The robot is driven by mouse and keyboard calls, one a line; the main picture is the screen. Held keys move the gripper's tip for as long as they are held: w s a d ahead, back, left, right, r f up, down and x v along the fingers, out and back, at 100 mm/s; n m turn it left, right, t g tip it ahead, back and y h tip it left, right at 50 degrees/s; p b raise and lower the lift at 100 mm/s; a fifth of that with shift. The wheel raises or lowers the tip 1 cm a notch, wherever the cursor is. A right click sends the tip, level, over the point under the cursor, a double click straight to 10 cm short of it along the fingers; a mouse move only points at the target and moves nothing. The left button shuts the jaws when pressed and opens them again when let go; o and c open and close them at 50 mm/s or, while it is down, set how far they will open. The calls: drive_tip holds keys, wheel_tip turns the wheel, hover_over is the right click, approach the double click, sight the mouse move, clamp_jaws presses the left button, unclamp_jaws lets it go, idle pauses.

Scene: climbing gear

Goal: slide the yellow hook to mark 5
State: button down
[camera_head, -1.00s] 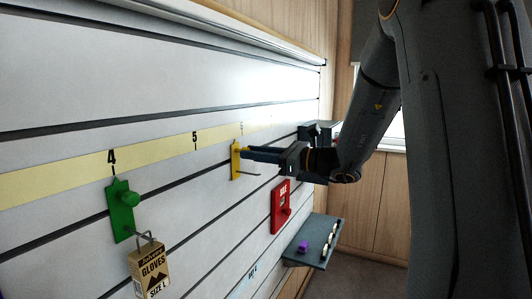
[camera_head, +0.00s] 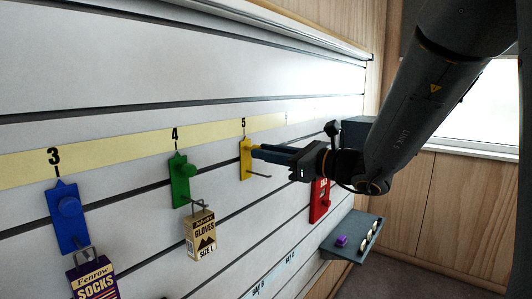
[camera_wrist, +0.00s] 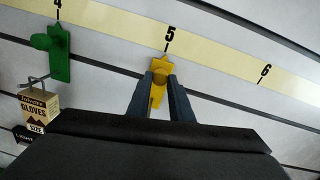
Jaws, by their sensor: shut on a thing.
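The yellow hook (camera_head: 246,162) sits on the slatted wall with its pointed top just under mark 5 (camera_head: 243,124) on the yellow strip. In the wrist view the hook (camera_wrist: 159,97) stands below mark 5 (camera_wrist: 171,35), its tip slightly left of the mark line. My gripper (camera_head: 256,152) is shut on the hook's knob, one finger on each side. The gripper also shows in the wrist view (camera_wrist: 161,82). The hook's lower part is partly hidden by the fingers there. Its metal prong sticks out empty.
A green hook (camera_head: 182,180) under mark 4 carries a gloves pack (camera_head: 201,236). A blue hook (camera_head: 66,216) under mark 3 carries a socks pack (camera_head: 93,280). A red hook (camera_head: 319,202) is to the right, behind my gripper. A grey shelf (camera_head: 340,247) holds a purple item.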

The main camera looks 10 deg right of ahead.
drive_tip(key=shift+a+r, duration=0.1)
drive_tip(key=shift+a, duration=0.05)
drive_tip(key=c, duration=2)
unclamp_jaws()
drive_tip(key=o, duration=0.4)
drive_tip(key=shift+a, duration=0.3)
drive_tip(key=shift+o, duration=0.2)
drive_tip(key=shift+d, duration=0.1)
drive_tip(key=shift+d, duration=0.1)
drive_tip(key=shift+s+d, duration=0.2)
drive_tip(key=shift+d, duration=0.05)
drive_tip(key=b+v, duration=0.1)
drive_tip(key=v, duration=0.6)
drive_tip(key=shift+b, duration=0.4)
